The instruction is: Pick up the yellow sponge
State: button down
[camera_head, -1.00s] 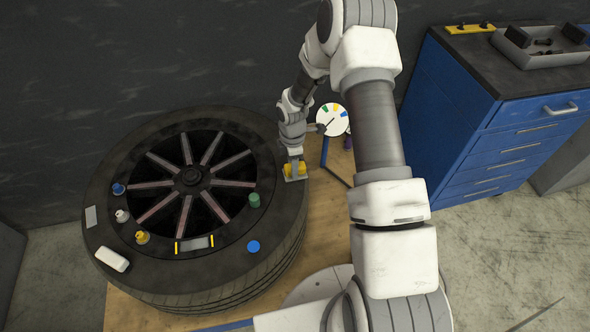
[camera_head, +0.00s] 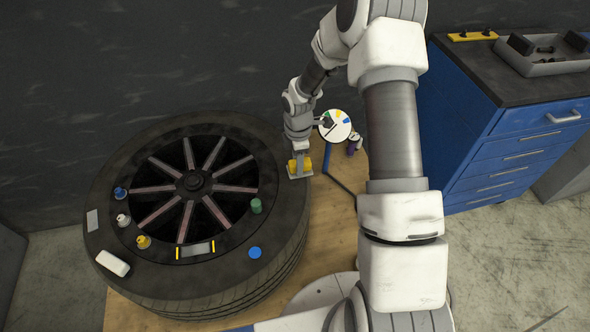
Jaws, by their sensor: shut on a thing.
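The yellow sponge (camera_head: 293,167) is at the right edge of the top of the large black tyre (camera_head: 130,278). My gripper (camera_head: 300,168) points down at it and is shut on it. The fingers cover part of the sponge. A thin grey plate (camera_head: 300,177) shows directly under the sponge. I cannot tell whether the sponge touches that plate or is just above it.
On the tyre lie a green cylinder (camera_head: 256,206), a blue disc (camera_head: 254,253), a white block (camera_head: 113,263), a grey piece with yellow ends (camera_head: 195,250) and several small bottles. A round dial on a blue stand (camera_head: 335,126) is close right of my gripper. A blue cabinet (camera_head: 500,140) stands right.

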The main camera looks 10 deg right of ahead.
jog(key=s+d+r, duration=0.5)
jog(key=d+r, duration=0.1)
jog(key=d, duration=0.3)
jog(key=shift+s+d, duration=0.2)
jog(key=shift+s, duration=0.1)
jog(key=shift+r, duration=0.1)
jog(key=c, duration=1.1)
grip_release()
grip_shut()
